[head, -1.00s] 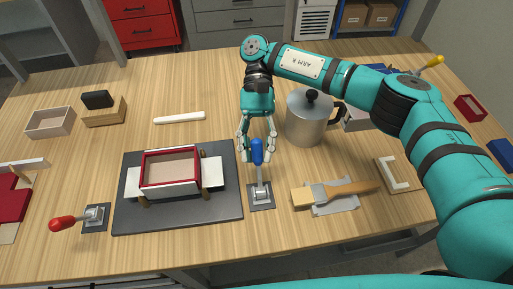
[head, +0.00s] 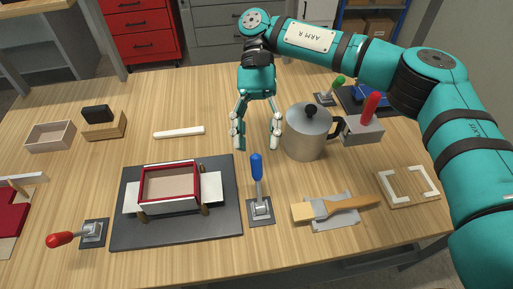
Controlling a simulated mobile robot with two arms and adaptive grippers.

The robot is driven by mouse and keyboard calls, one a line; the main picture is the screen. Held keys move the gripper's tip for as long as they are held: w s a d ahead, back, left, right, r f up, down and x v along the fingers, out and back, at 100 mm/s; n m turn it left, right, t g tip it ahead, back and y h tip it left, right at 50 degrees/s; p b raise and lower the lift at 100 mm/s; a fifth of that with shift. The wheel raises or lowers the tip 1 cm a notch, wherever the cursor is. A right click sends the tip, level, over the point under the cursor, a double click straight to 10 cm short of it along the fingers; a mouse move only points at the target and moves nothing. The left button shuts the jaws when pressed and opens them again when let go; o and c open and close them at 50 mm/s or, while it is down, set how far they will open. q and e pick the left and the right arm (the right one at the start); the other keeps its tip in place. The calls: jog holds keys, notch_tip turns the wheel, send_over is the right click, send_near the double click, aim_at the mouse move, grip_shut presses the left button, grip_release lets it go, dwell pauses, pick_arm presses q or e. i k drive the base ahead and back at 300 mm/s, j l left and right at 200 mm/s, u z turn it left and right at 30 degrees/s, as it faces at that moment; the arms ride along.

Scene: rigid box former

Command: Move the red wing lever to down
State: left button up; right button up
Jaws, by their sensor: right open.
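A lever with a red grip (head: 60,239) stands at the front left on a small dark base plate (head: 93,233). Its handle leans far over to the left, close to the tabletop. A blue-handled lever (head: 257,168) stands nearly upright on its own plate, right of the box former. The former (head: 228,225) is a dark plate carrying a red-edged frame (head: 168,186) with white wing panels at its sides. My right gripper (head: 256,142) is open and empty, behind the blue lever and apart from it. It is far from the red lever. My left gripper is out of view.
A metal pot (head: 308,138) stands right of my right gripper. A brush (head: 340,206) lies at front right. A red handle (head: 371,106) rises from a grey block, with a green-knobbed lever (head: 338,82) behind. A white bar (head: 179,132) lies behind the former.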

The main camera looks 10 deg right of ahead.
aim_at(53, 240)
jog(key=u, duration=1.55)
